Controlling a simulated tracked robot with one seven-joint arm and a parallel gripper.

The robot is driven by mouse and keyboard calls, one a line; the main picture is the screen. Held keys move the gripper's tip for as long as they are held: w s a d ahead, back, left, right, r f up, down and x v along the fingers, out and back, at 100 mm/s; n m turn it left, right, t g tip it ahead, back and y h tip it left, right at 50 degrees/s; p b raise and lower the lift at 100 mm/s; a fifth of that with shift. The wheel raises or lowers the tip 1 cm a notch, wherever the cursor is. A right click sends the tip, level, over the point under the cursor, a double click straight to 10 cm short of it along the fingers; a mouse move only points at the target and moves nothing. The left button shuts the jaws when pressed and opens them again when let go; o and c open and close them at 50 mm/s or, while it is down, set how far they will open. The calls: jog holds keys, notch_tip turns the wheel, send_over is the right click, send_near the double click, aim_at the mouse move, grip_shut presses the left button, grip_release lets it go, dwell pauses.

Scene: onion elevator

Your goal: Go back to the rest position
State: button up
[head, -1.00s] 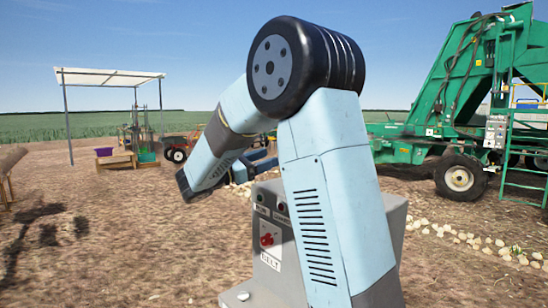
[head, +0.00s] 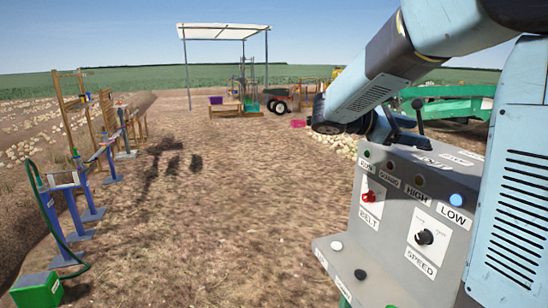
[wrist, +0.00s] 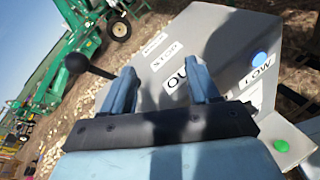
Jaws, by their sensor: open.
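My gripper (wrist: 162,90) is open in the wrist view, with its two blue fingers apart and nothing seen between them. It is over the top of the grey control box (wrist: 225,45). In the head view my gripper (head: 380,125) is partly hidden behind my wrist and the control box (head: 400,215). My arm comes in from the right and reaches down to the left behind the box. A black ball-topped lever (wrist: 76,62) stands beside the fingers; it also shows in the head view (head: 418,105).
The box carries a red belt knob (head: 369,197), a black speed knob (head: 424,237) and a lit blue LOW lamp (head: 456,200). Blue stands (head: 75,205) and a green box (head: 37,290) are at the left. A white canopy (head: 223,31) stands behind. The middle ground is clear.

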jog(key=s+f+m+y, duration=0.3)
jog(key=s+y, duration=0.1)
jog(key=s, duration=0.2)
jog(key=s+f+m+y, duration=0.2)
jog(key=s+f+y, duration=0.1)
jog(key=s, duration=0.3)
jog(key=s+a+f+m+t+y, duration=0.3)
jog(key=s+a+m+t+y, duration=0.2)
jog(key=s+a+m+y, duration=0.3)
jog(key=shift+s+a+y, duration=0.4)
jog(key=shift+s+a, duration=0.1)
jog(key=shift+a, duration=0.65)
